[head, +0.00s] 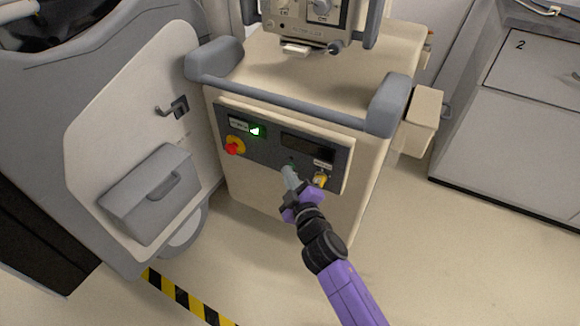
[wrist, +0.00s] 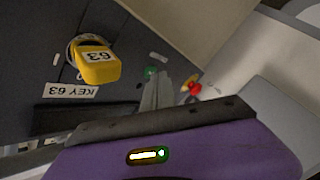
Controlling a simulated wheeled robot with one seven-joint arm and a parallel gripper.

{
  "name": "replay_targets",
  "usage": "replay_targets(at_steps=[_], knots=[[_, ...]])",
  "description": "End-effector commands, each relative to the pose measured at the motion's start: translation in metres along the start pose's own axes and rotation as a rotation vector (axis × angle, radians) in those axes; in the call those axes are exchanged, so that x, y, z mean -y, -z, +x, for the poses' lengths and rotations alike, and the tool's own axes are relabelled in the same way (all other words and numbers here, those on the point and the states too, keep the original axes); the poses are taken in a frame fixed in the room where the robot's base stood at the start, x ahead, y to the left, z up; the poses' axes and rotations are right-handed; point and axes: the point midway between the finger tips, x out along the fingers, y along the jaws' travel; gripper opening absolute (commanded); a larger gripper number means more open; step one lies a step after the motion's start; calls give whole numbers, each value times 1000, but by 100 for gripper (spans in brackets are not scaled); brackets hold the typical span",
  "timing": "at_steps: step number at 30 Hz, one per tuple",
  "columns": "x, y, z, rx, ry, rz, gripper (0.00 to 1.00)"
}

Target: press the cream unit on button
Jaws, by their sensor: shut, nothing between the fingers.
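The cream unit (head: 240,185) has a dark control panel (head: 265,152) on its front. A small green button (head: 291,160) shows on the panel just above my fingertips; a green spot also shows in the wrist view (wrist: 151,72), just beyond the fingers. A brightly lit green light (head: 256,131) is further left on the panel. My gripper (head: 287,170) is shut and empty, its tip close to the panel below the small green button. It also shows in the wrist view (wrist: 158,88). I cannot tell whether the tip touches the panel.
A red stop button (head: 233,147) on a yellow base is at the panel's left. A yellow key tag (head: 320,180) hangs at the right. A grey handrail (head: 290,95) runs above the panel.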

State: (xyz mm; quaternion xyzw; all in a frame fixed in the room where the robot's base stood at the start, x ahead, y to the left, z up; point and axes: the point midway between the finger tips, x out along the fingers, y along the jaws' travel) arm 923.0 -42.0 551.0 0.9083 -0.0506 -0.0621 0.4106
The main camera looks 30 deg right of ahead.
Motion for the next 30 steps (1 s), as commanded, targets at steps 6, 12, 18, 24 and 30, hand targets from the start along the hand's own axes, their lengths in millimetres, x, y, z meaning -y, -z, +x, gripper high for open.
replay_targets(at_steps=[6,12,18,24,30], knots=[[-1,-1,0,1,-1,0,0],[0,-1,-1,1,-1,0,0],[6,3,-7,1,-1,-1,0],[8,7,-12,2,-1,-1,0],[8,8,-12,1,-1,-1,0]])
